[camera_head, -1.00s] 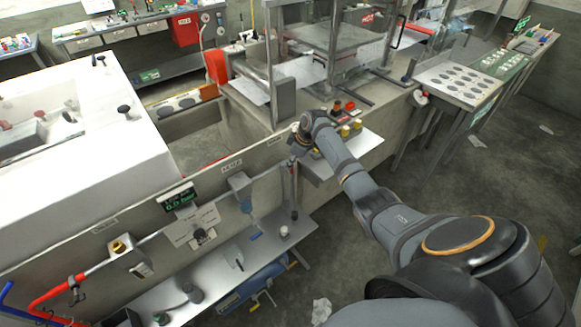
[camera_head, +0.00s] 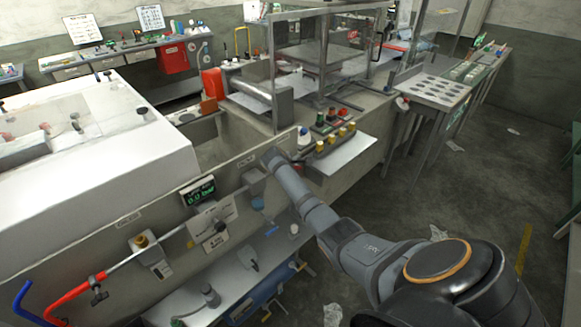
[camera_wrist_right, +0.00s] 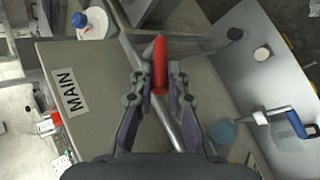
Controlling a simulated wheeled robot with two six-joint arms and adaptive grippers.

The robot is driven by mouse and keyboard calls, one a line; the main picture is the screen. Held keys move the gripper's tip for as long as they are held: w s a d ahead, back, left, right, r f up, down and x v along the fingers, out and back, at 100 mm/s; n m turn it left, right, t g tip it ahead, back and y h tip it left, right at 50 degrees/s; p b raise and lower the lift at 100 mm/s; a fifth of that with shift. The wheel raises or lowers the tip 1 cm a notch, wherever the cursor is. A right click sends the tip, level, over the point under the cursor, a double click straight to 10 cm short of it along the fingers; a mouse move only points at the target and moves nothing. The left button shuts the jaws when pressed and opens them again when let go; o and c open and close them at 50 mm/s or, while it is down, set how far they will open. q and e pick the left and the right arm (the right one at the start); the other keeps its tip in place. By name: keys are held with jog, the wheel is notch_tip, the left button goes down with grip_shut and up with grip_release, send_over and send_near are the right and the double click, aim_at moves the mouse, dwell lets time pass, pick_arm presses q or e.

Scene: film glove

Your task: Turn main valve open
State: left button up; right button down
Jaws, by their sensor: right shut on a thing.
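The main valve's red handle (camera_wrist_right: 160,65) stands upright in the right wrist view, between the fingers of my right gripper (camera_wrist_right: 159,88). The fingers are shut on it. A grey metal pipe (camera_wrist_right: 122,38) runs diagonally behind the handle. A plate reading MAIN (camera_wrist_right: 70,92) is on the panel to the left of the handle. In the head view my right arm (camera_head: 305,205) reaches to the bench's front wall, and its forearm hides the fingers and the handle. My left gripper is in neither view.
A green digital display (camera_head: 198,191) sits on the wall left of my arm. A button console (camera_head: 335,140) is just behind my arm's end.

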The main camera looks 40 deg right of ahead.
jog(key=shift+a+f+n+t+h+b, duration=0.25)
jog(key=shift+f+h+b, duration=0.4)
jog(key=shift+h+b, duration=0.85)
jog(key=shift+a+f+n+t+h+b, duration=0.2)
jog(key=shift+f+h+b, duration=0.5)
jog(key=shift+b, duration=1.45)
jog(key=shift+a+f+n+t+h+b, duration=0.2)
jog(key=shift+f+h+b, duration=0.45)
jog(key=shift+h+b, duration=0.85)
jog(key=shift+y+b, duration=0.3)
jog(key=shift+b, duration=0.05)
jog(key=c, duration=1.3)
grip_release()
jog(key=shift+d, duration=0.1)
jog(key=shift+c, duration=0.2)
jog(key=v, duration=1.2)
jog(key=shift+s, duration=0.2)
